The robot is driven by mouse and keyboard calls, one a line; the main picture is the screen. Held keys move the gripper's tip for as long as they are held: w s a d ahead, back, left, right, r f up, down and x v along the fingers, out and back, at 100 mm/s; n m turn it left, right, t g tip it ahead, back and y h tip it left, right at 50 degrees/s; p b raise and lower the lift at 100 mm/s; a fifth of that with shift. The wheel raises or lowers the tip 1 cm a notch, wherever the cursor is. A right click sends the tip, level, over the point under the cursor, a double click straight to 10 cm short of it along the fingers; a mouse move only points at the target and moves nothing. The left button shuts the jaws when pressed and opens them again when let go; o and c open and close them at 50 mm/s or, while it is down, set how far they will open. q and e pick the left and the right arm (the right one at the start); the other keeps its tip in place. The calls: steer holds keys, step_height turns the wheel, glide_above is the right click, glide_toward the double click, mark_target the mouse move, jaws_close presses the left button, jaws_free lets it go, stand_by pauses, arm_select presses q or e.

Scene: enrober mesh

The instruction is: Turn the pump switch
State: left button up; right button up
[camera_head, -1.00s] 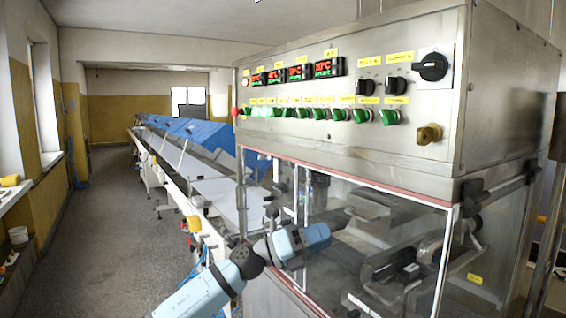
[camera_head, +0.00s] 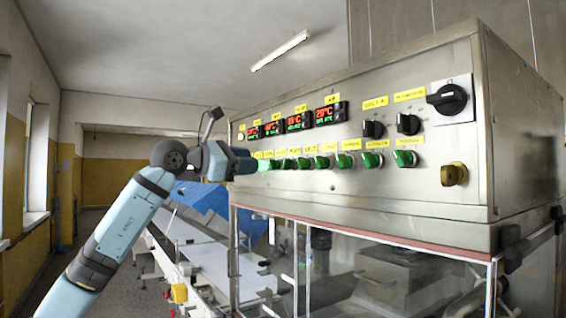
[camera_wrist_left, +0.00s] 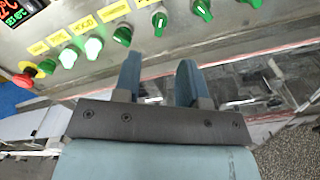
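A row of green rotary switches (camera_head: 345,160) runs along the lower part of the steel control panel (camera_head: 350,195); I cannot tell from the labels which is the pump switch. In the left wrist view two switches glow bright green (camera_wrist_left: 93,47), and several darker ones, such as this switch (camera_wrist_left: 160,22), continue to the right. My left gripper (camera_head: 246,164) is at the left end of the row and hides some of the panel there. In the left wrist view its two blue fingers (camera_wrist_left: 158,80) are apart with nothing between them, below the switches. My right gripper is not in view.
Black knobs (camera_head: 408,124), a large black rotary switch (camera_head: 447,99) and a brass-coloured knob (camera_head: 454,174) stick out at the right. A red button (camera_wrist_left: 47,67) is left of the lit switches. Clear enclosure panels (camera_head: 370,265) lie below; a conveyor (camera_head: 205,258) runs behind.

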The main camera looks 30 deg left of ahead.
mark_target(284, 162)
arm_select(q)
steer(key=p+x, duration=0.1)
steer(key=x, duration=0.9)
steer(key=shift+w+d, duration=0.1)
steer(key=shift+w, duration=0.05)
steer(key=c, duration=0.7)
